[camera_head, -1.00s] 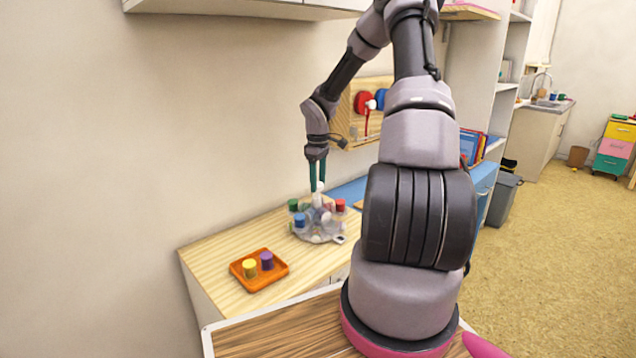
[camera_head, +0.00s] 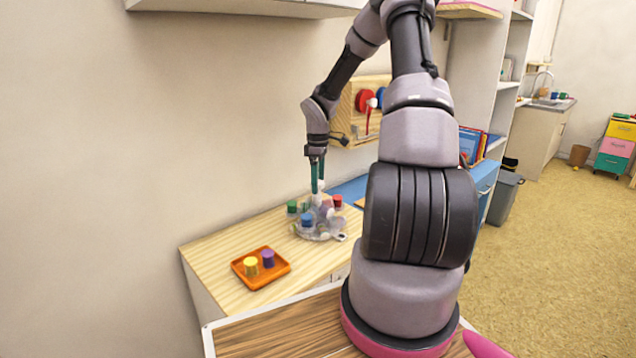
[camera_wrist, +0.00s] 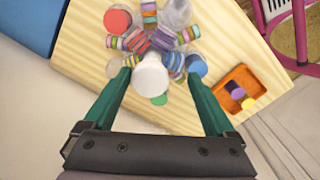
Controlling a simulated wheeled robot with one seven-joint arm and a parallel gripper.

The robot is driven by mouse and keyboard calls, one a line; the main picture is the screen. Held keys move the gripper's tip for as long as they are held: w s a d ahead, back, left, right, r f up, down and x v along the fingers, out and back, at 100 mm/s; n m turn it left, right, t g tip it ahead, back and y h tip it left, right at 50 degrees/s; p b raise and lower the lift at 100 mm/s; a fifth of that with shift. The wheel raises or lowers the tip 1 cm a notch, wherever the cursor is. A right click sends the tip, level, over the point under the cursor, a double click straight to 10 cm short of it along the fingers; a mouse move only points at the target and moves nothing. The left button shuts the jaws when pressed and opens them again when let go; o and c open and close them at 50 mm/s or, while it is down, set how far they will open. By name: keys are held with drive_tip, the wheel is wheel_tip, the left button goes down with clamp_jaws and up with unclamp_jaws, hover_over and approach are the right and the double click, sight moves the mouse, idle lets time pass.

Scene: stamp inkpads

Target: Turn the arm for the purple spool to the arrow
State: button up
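The rotating stand (camera_head: 318,236) has a pale, translucent base and several radial arms, some carrying coloured caps. It stands on the wooden counter. A white knob (camera_wrist: 152,74) rises at its centre. My gripper (camera_head: 317,185) points down over the stand. In the wrist view my gripper (camera_wrist: 160,78) has its fingers apart, one on each side of the knob, with visible gaps. The purple spool (camera_head: 268,259) stands upright in the orange tray beside a yellow spool (camera_head: 251,266). I cannot make out an arrow; a small pale tab (camera_head: 341,237) sticks out at the base's right edge.
The orange tray (camera_head: 277,277) lies on the counter's near left part. Bare counter (camera_head: 225,247) surrounds it. A wall stands close behind. A blue surface (camera_head: 352,189) and a wooden board with red and blue discs (camera_head: 362,101) are beyond the stand.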

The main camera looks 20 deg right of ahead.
drive_tip(key=shift+w+d+r, duration=0.1)
drive_tip(key=shift+r, duration=0.05)
drive_tip(key=shift+r, duration=0.3)
wheel_tip(320, 180, up, 10)
drive_tip(key=s, duration=0.1)
drive_tip(key=shift+a, duration=0.2)
drive_tip(key=shift+d, duration=0.1)
idle(0.4)
